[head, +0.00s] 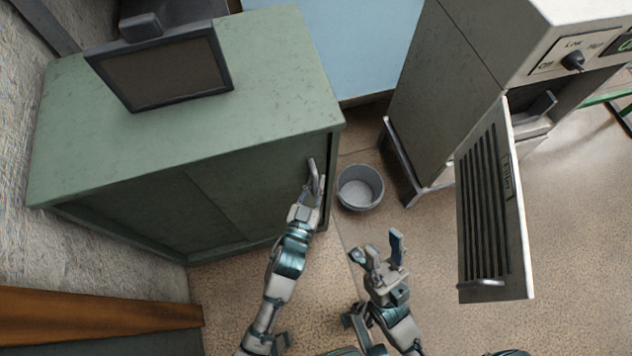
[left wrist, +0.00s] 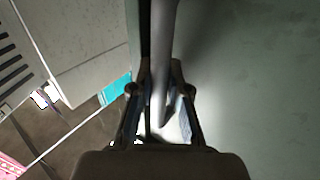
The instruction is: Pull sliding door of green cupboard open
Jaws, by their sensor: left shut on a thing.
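The green cupboard (head: 130,210) stands at the left in the head view, with sliding door panels on its front. The right door panel (head: 240,195) has a grey bar handle (head: 312,170) near the cupboard's right edge. My left gripper (head: 312,192) is at this handle. In the left wrist view the handle (left wrist: 160,75) runs down between the fingers of my left gripper (left wrist: 160,85), which is shut on it, and the green door surface (left wrist: 250,70) fills the right side. My right gripper (head: 383,252) is open and empty above the floor, right of the cupboard.
A grey bucket (head: 360,187) stands on the floor just right of the cupboard. A beige machine (head: 445,80) with an open vented filter door (head: 485,200) stands at the right. A dark-framed screen (head: 160,70) sits on the cupboard top. The floor in front is mostly clear.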

